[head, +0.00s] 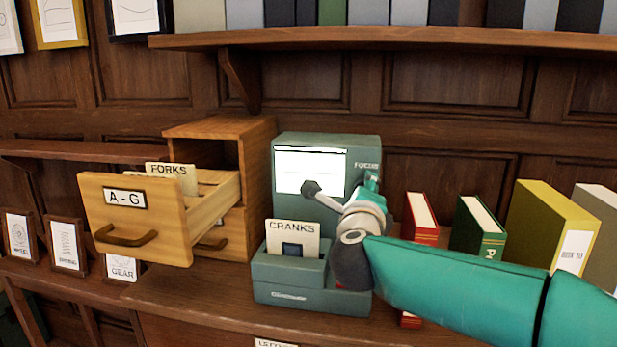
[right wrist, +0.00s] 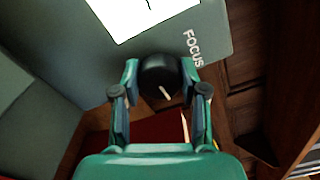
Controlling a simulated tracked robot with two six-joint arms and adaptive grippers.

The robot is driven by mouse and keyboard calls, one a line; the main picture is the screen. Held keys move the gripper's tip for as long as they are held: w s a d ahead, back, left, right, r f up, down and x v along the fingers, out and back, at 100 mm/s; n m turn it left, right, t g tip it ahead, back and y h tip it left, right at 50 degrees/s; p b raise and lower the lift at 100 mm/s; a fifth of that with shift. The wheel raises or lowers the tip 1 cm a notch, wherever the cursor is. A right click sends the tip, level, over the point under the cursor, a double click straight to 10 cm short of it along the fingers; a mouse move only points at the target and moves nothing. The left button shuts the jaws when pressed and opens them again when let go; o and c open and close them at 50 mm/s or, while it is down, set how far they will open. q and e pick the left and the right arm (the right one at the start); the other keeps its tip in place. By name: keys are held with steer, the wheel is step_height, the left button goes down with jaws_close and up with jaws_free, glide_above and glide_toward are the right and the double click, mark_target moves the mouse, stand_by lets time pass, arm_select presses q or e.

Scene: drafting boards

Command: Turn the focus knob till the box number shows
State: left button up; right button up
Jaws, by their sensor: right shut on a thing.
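The grey-green reader (head: 362,141) stands on the wooden counter, with the word FOCUS at its upper right. Its white screen (head: 297,172) is lit; I cannot read any number on it, and my arm covers its lower right. A card marked CRANKS (head: 292,238) stands in the reader's front slot. The black focus knob (right wrist: 160,77), with a pale pointer line, shows in the right wrist view and is hidden in the head view. My right gripper (right wrist: 161,82) is shut on the knob, one finger on each side. My left gripper is not in view.
An open A - G drawer (head: 172,222) juts out at the left, with a FORKS card (head: 170,177) standing in it. Red (head: 421,213), green (head: 478,226) and yellow (head: 545,220) books stand right of the reader, close behind my right arm. A shelf (head: 400,38) runs above.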

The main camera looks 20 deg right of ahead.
steer(key=shift+f, duration=0.35)
steer(key=o, duration=1.1)
steer(key=shift+d, duration=0.1)
steer(key=shift+o, duration=0.2)
steer(key=shift+r, duration=0.15)
steer(key=shift+r, duration=0.1)
steer(key=b+v, duration=0.1)
steer(key=v, duration=0.8)
steer(key=shift+b, duration=0.35)
